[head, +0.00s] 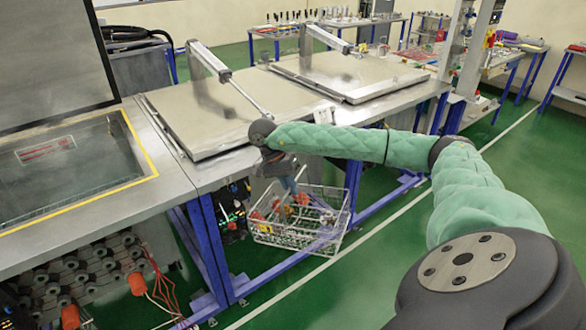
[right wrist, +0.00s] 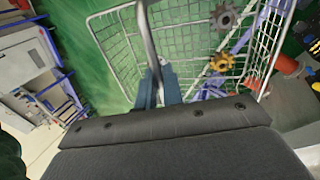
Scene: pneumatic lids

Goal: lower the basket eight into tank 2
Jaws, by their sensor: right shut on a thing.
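A wire basket (head: 335,208) hangs in front of the bench, above the green floor, from my right gripper (head: 291,180). In the right wrist view the blue fingers (right wrist: 160,88) are shut on the basket's handle (right wrist: 147,40). A grey gear (right wrist: 223,16) and a yellow gear (right wrist: 221,62) show inside the basket (right wrist: 110,45). I cannot read a number on it. An open tank (head: 70,160) with a yellow border lies at the left, its lid (head: 50,60) raised. The middle lid (head: 215,115) and the far lid (head: 350,75) are shut. I cannot tell which tank is 2. My left gripper is out of view.
The bench's blue legs (head: 208,245) and lower rail stand close to the basket. Cables and orange parts (head: 137,284) show under the bench at the left. A rod (head: 245,97) runs above the middle lid. Tables with tools (head: 335,20) stand behind. The floor at the right is clear.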

